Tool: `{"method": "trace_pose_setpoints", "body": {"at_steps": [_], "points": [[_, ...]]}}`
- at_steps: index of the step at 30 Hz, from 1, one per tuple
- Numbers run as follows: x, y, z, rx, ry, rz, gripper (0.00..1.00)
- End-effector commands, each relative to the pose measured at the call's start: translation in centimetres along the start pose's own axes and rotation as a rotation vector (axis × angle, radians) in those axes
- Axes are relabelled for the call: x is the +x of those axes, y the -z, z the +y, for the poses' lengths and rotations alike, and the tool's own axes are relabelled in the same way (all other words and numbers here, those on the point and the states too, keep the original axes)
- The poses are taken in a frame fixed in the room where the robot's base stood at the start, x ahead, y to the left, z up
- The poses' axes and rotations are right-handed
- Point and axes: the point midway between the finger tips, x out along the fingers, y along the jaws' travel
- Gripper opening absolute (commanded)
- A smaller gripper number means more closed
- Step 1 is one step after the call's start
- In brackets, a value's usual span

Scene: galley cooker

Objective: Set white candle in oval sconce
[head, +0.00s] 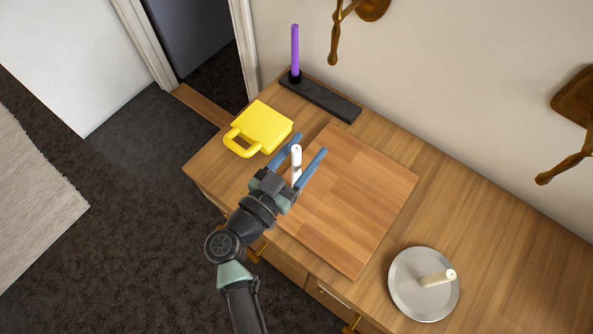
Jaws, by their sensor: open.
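A white candle (296,157) shows upright between the two blue fingers of my gripper (309,147). The gripper is open, with a finger on each side of the candle; I cannot tell whether either touches it. The candle's lower part is hidden by the gripper, so its base is not clear. A brown sconce with a rounded backplate (374,8), which looks oval, is on the wall at the top edge, partly cut off. Another brown sconce with a squarish backplate (577,96) is on the wall at the right.
A wooden board (365,190) lies on the wooden cabinet top (480,235). A purple candle (295,50) stands on a black base (325,99) at the back.

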Motion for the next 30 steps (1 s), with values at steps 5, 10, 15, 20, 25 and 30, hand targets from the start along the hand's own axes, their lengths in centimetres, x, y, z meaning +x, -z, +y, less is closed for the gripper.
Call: {"method": "trace_pose_setpoints", "body": {"at_steps": [5,10,15,20,25,30], "points": [[0.55,-0.05,0.05,0.0,-0.001,-0.001,0.58],[0.51,-0.03,0.04,0.0,0.0,-0.001,0.49],[0.49,-0.02,0.03,0.0,0.0,0.0,0.18],[0.48,-0.01,0.02,0.0,0.0,0.0,0.0],[0.48,0.0,0.02,0.0,0.0,0.0,0.0],[0.48,0.0,0.02,0.0,0.0,0.0,0.0]]}}
